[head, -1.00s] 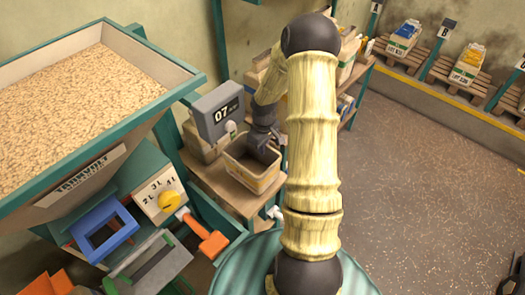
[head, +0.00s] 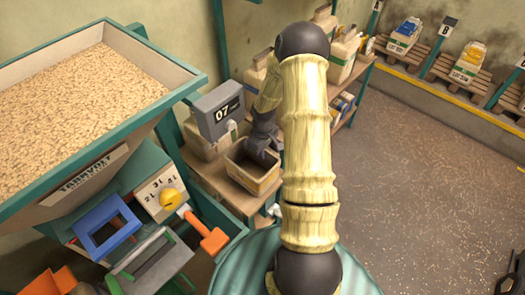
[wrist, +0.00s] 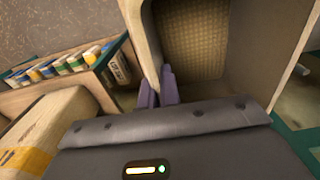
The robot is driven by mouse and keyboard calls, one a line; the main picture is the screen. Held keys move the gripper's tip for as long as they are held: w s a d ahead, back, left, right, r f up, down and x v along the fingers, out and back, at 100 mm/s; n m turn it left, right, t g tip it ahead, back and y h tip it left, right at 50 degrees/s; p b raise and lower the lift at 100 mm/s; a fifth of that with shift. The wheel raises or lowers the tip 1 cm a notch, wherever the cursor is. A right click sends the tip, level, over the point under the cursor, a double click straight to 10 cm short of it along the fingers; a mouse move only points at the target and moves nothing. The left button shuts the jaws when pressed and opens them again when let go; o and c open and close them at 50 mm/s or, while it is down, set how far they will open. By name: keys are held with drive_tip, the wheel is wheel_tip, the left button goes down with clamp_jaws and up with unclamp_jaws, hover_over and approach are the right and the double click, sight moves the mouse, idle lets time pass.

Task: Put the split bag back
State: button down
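I cannot tell which bag is the split one; no tear shows clearly. A white and blue bag (head: 404,36) lies on a pallet at the back right, and a white and yellow bag (head: 469,62) lies on the pallet right of it. My gripper (head: 266,150) is at the far wall of an open tan tub (head: 250,184) near the bench. In the wrist view its purple-grey fingers (wrist: 158,88) are close together at the tub's wall (wrist: 147,40) and appear to pinch it. The inside of the tub looks empty.
A display marked 07 (head: 220,110) stands left of the tub. A grain hopper (head: 85,100) fills the left, above an orange-handled lever (head: 203,233). A shelf (head: 350,90) with bags and cartons stands behind my arm.

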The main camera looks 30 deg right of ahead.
drive_tip(key=c, duration=1.6)
unclamp_jaws()
drive_tip(key=shift+f, duration=0.1)
wheel_tip(320, 180, up, 12)
drive_tip(key=shift+s+d+f+b, duration=0.15)
drive_tip(key=shift+f+b, duration=0.1)
drive_tip(key=shift+b, duration=0.5)
drive_tip(key=shift+r, duration=0.4)
